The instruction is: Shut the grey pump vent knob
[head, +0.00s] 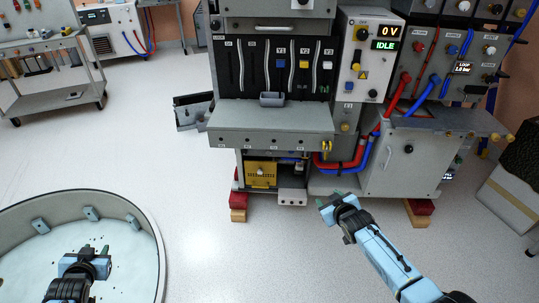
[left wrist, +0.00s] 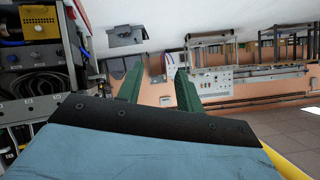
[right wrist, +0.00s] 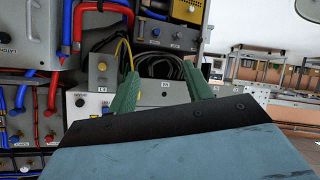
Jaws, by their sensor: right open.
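I cannot tell for sure which knob is the grey pump vent knob. In the head view the low bay under the machine's shelf holds a yellow unit (head: 260,174) with a small knob and a grey box (head: 291,197) beside it. In the right wrist view small knobs show on a grey unit (right wrist: 168,36), below a yellow panel (right wrist: 188,11). My right gripper (head: 329,201) is open and empty, in front of the machine and right of the low bay; its fingers (right wrist: 164,82) are apart. My left gripper (head: 91,254) is open and empty over the round tub.
The round tub (head: 146,215) stands at the lower left. Red and blue hoses (head: 352,165) run between the machine and a grey cabinet (head: 391,170). An open tray (head: 190,114) juts out at the machine's left. The floor (head: 205,245) between tub and machine is clear.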

